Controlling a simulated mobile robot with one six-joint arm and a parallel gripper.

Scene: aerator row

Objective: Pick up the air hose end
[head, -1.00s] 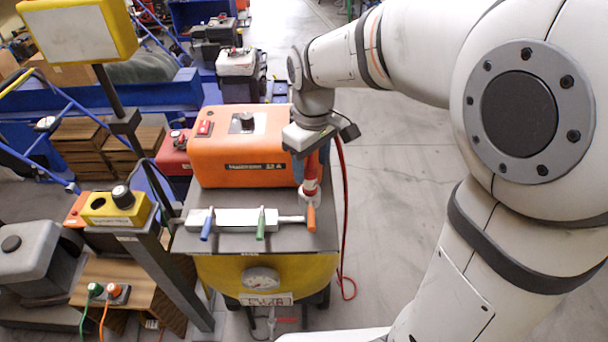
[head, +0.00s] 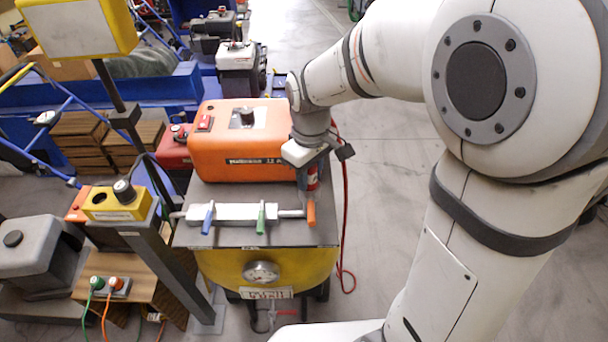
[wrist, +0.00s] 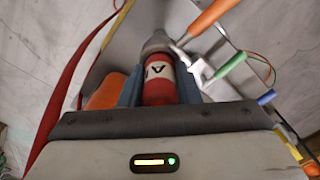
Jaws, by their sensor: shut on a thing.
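The air hose end (wrist: 160,90) is a red cylinder with a white label marked "A" and a grey tip. My gripper (wrist: 160,85) is shut on it, one dark finger on each side.
The grey manifold (head: 240,212) with blue, green and orange handles lies on the cart top. The orange compressor box (head: 240,150) stands close behind. A post with a yellow button box (head: 112,205) stands left. The floor right of the cart is clear.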

